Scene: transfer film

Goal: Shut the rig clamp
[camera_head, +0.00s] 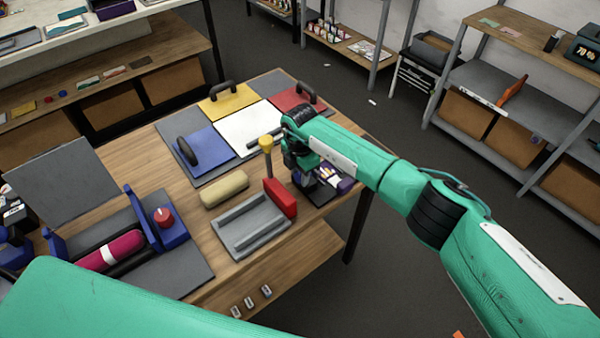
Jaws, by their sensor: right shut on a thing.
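A grey grooved rig (250,226) lies on the near part of the wooden table. A red block (280,198) stands at its right end. An upright lever with a yellow knob (266,144) rises by the red block; I take these for the clamp, but cannot be sure. My right gripper (304,182) points down just right of the lever and block, apart from the yellow knob. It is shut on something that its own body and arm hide. A purple and white item (333,178) shows beside it, partly covered by the arm. My left gripper is not in view.
Blue (208,147), yellow (232,98), white (247,128) and red (292,104) panels lie behind. A beige roll (225,189) lies beside the rig. A blue stand with a magenta roll (112,250) and red knob (163,217) is left. My green left arm crosses the bottom left.

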